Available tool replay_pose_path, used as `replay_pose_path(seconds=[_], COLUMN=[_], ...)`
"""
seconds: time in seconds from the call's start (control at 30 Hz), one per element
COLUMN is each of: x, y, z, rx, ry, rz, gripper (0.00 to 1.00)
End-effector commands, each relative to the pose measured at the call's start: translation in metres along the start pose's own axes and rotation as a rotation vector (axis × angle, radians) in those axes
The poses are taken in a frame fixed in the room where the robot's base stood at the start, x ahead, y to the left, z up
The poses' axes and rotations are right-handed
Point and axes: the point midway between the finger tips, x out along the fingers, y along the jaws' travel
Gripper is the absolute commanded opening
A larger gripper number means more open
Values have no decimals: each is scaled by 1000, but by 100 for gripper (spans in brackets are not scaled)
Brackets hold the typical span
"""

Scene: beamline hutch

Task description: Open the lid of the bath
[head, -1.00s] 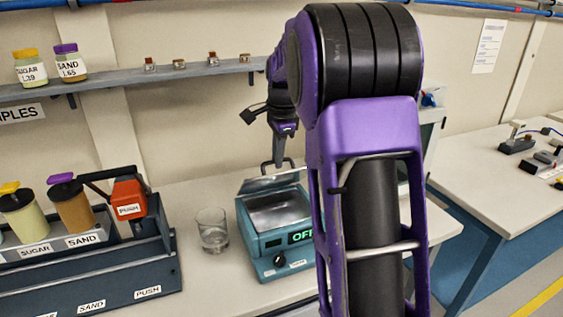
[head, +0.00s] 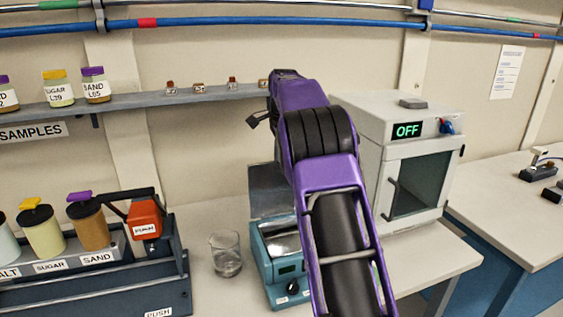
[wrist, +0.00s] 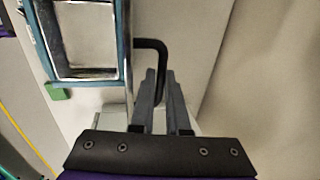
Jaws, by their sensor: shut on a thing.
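The bath (head: 268,262) is a teal box on the bench, right of a glass beaker. Its grey lid (head: 268,188) stands about upright at the back edge, and the metal-lined basin shows beneath. My arm covers the right part of the bath and lid. In the wrist view, my gripper (wrist: 160,76) is shut on the black lid handle (wrist: 152,43). The teal-edged bath (wrist: 122,15) shows to the left of the handle there. My gripper is hidden behind my arm in the head view.
A white oven (head: 372,150) reading OFF stands right of my arm. The beaker (head: 225,258) stands close to the left of the bath. Further left is a dispenser rack (head: 180,285) with jars. A shelf (head: 180,101) with small samples runs along the wall behind.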

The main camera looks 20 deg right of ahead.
Motion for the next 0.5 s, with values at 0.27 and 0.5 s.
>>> replay_pose_path(seconds=[0.27, 0.5], x=[2, 1], y=[-5, -6], z=[1, 1], rx=[1, 1], ry=[-2, -1], rz=[-1, -4], gripper=[0, 0])
